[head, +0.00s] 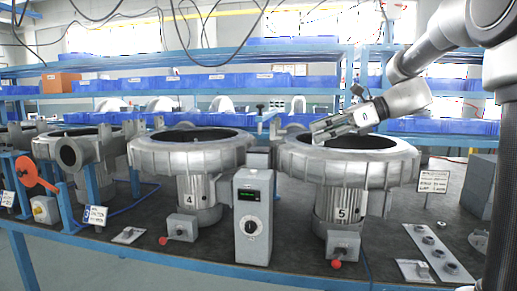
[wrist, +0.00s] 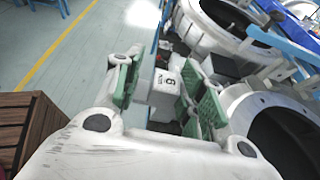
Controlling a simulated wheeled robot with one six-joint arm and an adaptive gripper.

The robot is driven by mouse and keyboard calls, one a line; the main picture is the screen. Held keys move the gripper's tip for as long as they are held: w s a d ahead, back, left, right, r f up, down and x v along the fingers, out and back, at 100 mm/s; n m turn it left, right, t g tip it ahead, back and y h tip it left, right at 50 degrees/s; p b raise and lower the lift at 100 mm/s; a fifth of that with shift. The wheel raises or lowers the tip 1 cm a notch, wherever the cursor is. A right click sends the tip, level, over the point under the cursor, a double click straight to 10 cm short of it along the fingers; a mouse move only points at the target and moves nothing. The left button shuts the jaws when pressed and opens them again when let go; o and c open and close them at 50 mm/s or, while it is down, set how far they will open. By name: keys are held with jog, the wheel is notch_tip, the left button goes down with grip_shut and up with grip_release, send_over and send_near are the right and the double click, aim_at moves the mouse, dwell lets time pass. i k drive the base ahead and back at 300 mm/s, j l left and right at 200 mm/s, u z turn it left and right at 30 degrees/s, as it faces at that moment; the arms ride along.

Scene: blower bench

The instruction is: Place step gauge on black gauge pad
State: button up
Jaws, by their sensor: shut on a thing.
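My gripper (wrist: 165,98) shows in the wrist view with green pads on both fingers. It is shut on a pale grey block with a dark "6"-like mark, which I take to be the step gauge (wrist: 162,92); the fingers hide part of it. In the head view my gripper (head: 320,128) reaches in from the upper right, tilted down to the left, and appears above or behind the ring-shaped blower marked 5 (head: 345,168). The gauge is too small to make out there.
Blower 4 (head: 190,160) stands left of blower 5, with a grey control box (head: 253,215) between them. A plate with several round fittings (head: 437,252) lies at the bench's right. Blue bins (head: 215,82) line the rear shelves. Floor with a yellow line (wrist: 62,45) shows left.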

aim_at(260, 150)
jog(key=i, duration=0.8)
jog(key=i+j, duration=0.1)
jog(key=j, duration=0.45)
jog(key=u, duration=0.05)
